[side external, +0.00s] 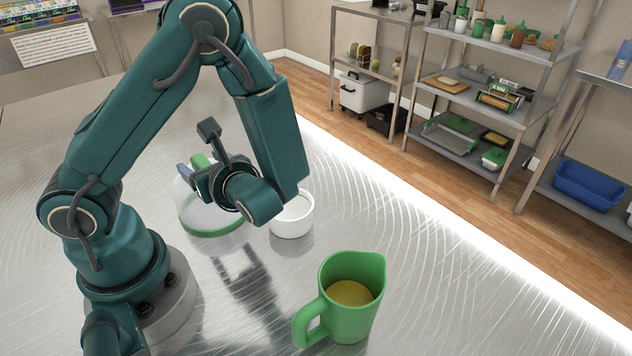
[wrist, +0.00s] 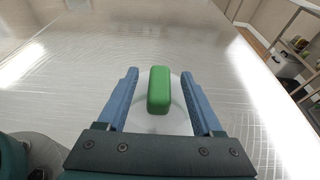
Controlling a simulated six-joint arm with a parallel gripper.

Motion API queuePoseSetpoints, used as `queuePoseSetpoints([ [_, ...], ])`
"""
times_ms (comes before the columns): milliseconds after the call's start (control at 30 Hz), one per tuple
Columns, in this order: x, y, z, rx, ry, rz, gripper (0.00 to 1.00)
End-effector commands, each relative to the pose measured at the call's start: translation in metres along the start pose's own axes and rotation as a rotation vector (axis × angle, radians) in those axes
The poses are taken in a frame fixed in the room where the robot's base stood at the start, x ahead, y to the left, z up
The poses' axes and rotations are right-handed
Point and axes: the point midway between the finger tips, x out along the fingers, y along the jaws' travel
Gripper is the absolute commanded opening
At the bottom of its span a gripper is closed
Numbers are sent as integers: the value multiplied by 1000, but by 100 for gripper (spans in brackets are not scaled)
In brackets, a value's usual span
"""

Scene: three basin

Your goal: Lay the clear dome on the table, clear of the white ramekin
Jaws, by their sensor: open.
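The clear dome (side external: 207,217) with a green rim stands upright on the metal table (side external: 400,225), as far as the side view shows. Its green handle (wrist: 159,90) lies between the two blue fingers of my gripper (wrist: 160,74) in the wrist view, with a gap on each side. My gripper (side external: 194,170) is open at the top of the dome in the side view and hides part of it. The ramekin does not show in the wrist view.
A green jug (side external: 352,300) with yellowish contents stands on the table at the front. The table's bright right edge runs past the ramekin and jug. Shelves (side external: 485,80) stand beyond the table.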

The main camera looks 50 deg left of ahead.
Motion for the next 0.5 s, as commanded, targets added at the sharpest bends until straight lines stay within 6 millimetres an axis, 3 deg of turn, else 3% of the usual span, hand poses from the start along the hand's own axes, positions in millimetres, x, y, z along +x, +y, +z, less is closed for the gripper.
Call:
queuePoseSetpoints([
  [300,4,0,0,0,1,0,68],
  [333,4,0,0,0,1,0,60],
  [500,4,0,0,0,1,0,0],
])
